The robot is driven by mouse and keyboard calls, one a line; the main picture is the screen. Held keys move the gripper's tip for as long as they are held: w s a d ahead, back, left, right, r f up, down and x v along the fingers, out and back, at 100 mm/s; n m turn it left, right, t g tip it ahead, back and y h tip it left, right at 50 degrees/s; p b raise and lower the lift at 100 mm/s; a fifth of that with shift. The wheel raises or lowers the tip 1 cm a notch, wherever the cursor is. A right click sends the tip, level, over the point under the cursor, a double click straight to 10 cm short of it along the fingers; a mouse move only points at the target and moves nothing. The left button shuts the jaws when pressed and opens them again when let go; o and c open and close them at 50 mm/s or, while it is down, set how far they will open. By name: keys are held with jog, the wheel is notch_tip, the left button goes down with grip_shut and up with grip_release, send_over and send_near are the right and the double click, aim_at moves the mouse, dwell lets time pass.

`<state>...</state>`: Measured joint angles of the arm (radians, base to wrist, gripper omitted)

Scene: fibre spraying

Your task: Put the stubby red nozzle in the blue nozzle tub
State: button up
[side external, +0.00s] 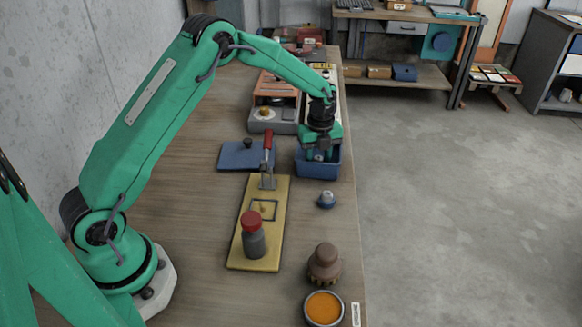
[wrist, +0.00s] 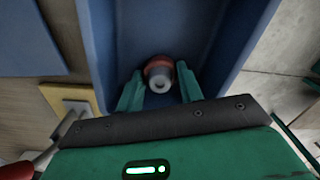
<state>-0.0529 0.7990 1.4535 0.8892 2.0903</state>
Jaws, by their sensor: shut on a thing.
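The stubby red nozzle (wrist: 159,72) has a reddish collar and a grey tip. In the wrist view it sits between the two green fingers of my gripper (wrist: 160,88), which is shut on it. The blue nozzle tub (side external: 318,170) stands near the table's right edge, and its blue walls (wrist: 238,52) surround the nozzle in the wrist view. In the side view my gripper (side external: 320,153) points down into the tub's opening. The tub's front wall hides the fingertips' lower part, and I cannot tell whether the nozzle touches the floor.
A flat blue plate (side external: 243,155) lies left of the tub. A yellow board (side external: 266,228) with a red-handled clamp (side external: 268,158) and red-capped grey bottle (side external: 254,240) is in front. A small blue-grey nozzle (side external: 326,200), brown ribbed piece (side external: 325,264) and orange-filled bowl (side external: 324,308) line the right edge.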

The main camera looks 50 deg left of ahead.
aim_at(318, 158)
jog(key=shift+f, duration=0.15)
jog(key=o, duration=1)
notch_tip(318, 158, up, 12)
jog(key=shift+r, duration=0.15)
jog(key=shift+s+r, duration=0.1)
dwell(0.5)
